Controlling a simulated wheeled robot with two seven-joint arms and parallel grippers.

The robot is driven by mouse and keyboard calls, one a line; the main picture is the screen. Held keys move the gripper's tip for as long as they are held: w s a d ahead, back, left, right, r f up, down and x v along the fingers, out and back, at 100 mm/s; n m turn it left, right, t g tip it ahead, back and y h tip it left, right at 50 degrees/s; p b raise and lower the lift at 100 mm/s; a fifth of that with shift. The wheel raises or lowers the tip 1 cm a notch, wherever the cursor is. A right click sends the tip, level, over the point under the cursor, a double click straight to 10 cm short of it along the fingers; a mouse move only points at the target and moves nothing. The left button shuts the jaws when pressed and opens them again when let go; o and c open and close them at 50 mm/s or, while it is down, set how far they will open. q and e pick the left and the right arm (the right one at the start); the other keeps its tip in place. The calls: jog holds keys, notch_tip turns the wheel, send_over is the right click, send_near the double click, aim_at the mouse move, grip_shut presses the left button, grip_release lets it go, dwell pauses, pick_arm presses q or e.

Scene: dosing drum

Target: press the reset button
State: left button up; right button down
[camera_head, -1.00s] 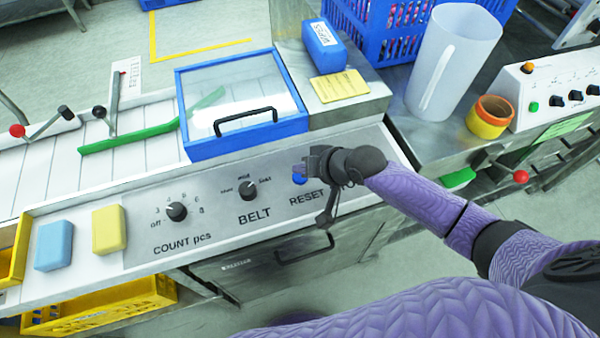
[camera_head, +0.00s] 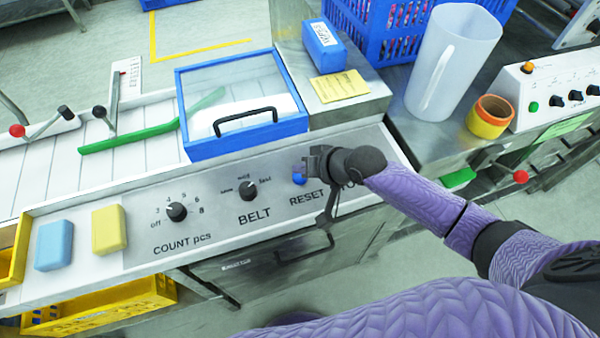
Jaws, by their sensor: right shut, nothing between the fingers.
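The blue reset button (camera_head: 299,179) sits on the grey control panel (camera_head: 215,217), above the printed word RESET. It shows partly, at the left side of my right gripper. My right gripper (camera_head: 308,170) is shut and empty. Its fingertips are at the button, and I cannot tell whether they touch it. The gripper and wrist cover part of the panel to the right of the button, including part of the STOP label. My left gripper is not in view.
Left of the button are the BELT knob (camera_head: 247,191) and the COUNT knob (camera_head: 177,211). A blue-framed clear lid (camera_head: 240,103) with a black handle stands just behind the panel. A yellow sponge (camera_head: 108,230) and a blue sponge (camera_head: 54,246) lie at the left.

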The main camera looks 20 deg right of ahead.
jog(key=shift+f, duration=0.2)
jog(key=shift+f, duration=0.25)
jog(key=shift+f+b, duration=0.4)
jog(key=shift+f, duration=0.05)
dwell(0.7)
dwell(0.3)
jog(key=shift+r+p, duration=0.9)
jog(key=shift+p, duration=0.05)
notch_tip(320, 180, up, 5)
jog(key=p, duration=0.5)
jog(key=shift+r, duration=0.1)
